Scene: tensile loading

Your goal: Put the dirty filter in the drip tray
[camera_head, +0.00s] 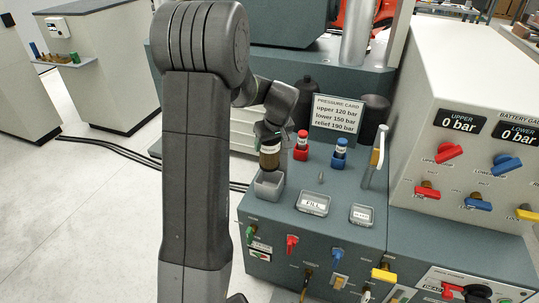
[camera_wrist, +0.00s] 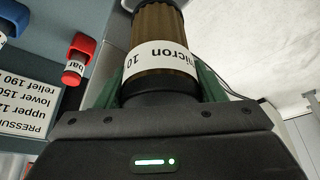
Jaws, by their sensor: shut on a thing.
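The dirty filter (camera_head: 269,158) is a brown cylinder with a white label. In the wrist view the filter (camera_wrist: 158,30) fills the top centre, and its label reads "10 micron". My gripper (camera_head: 270,136) is shut on the filter's dark end, with green fingers (camera_wrist: 160,90) on both sides in the wrist view. The filter hangs upright in the head view. The drip tray (camera_head: 264,190) is a small grey open box at the bench's left edge. The filter's lower end is directly over or just inside the tray; I cannot tell which.
A red-capped item (camera_head: 301,146) and a blue-capped item (camera_head: 339,154) stand right of the filter. A pressure card (camera_head: 337,114) stands behind them. Grey lidded boxes, one marked FILL (camera_head: 313,204), lie in front. A white-handled lever (camera_head: 378,150) rises at the right.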

